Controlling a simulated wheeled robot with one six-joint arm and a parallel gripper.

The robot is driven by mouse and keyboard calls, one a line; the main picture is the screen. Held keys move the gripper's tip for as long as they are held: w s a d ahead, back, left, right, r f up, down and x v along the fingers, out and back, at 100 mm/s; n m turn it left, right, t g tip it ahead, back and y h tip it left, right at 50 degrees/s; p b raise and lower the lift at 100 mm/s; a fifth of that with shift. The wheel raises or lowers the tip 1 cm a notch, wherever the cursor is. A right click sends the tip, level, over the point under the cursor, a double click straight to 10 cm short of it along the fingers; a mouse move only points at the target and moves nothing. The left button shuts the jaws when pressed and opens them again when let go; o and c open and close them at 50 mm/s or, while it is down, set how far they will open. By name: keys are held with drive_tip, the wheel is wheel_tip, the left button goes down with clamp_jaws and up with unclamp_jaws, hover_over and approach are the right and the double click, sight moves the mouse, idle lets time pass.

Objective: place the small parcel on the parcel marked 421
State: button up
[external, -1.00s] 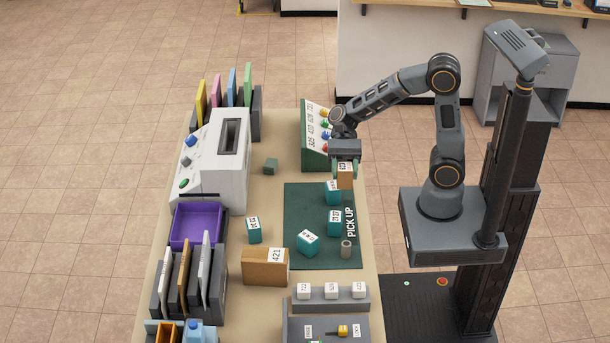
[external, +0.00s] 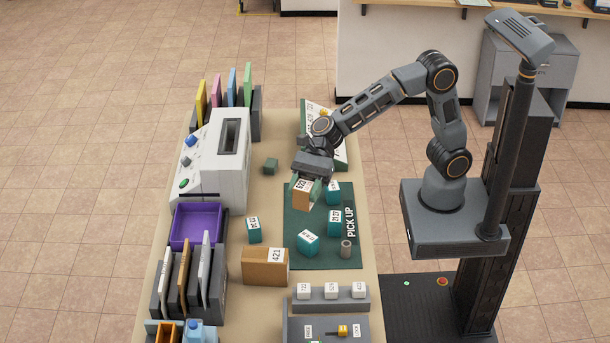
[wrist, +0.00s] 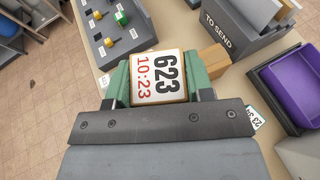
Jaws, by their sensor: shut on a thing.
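The small parcel (external: 302,194) is a brown box with a white label; in the wrist view its label reads 623 10:23 (wrist: 158,77). My gripper (external: 309,187) is shut on it and holds it over the back left of the green mat. In the wrist view the green fingers stand on both sides of the parcel. The parcel marked 421 (external: 262,268) is a larger brown box on the table, nearer the camera and to the left of my gripper. It shows partly behind the held parcel in the wrist view (wrist: 214,58).
Several teal cubes stand on or beside the green PICK UP mat (external: 334,262), one (external: 308,243) close to the 421 parcel. A grey cylinder (external: 346,248) stands at the mat's near right. A purple tray (external: 197,224) and a sorting rack (external: 188,280) line the left side.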

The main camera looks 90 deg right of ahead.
drive_tip(key=w+a+f, duration=0.1)
drive_tip(key=w+f, duration=0.1)
drive_tip(key=w, duration=0.1)
drive_tip(key=w+a+f+p, duration=0.1)
drive_tip(key=w+a+f, duration=0.1)
drive_tip(key=w+f, duration=0.1)
drive_tip(key=w+a+f, duration=0.2)
drive_tip(key=w+f, duration=0.1)
drive_tip(key=w, duration=0.1)
drive_tip(key=shift+a+f+p, duration=0.15)
drive_tip(key=shift+p, duration=0.2)
drive_tip(key=shift+w+f, duration=0.1)
drive_tip(key=shift+f, duration=0.15)
drive_tip(key=shift+a+f+p, duration=0.1)
drive_tip(key=shift+f+p, duration=0.3)
drive_tip(key=shift+f, duration=1.2)
drive_tip(key=shift+f, duration=0.1)
drive_tip(key=o, duration=1)
drive_tip(key=shift+c, duration=0.2)
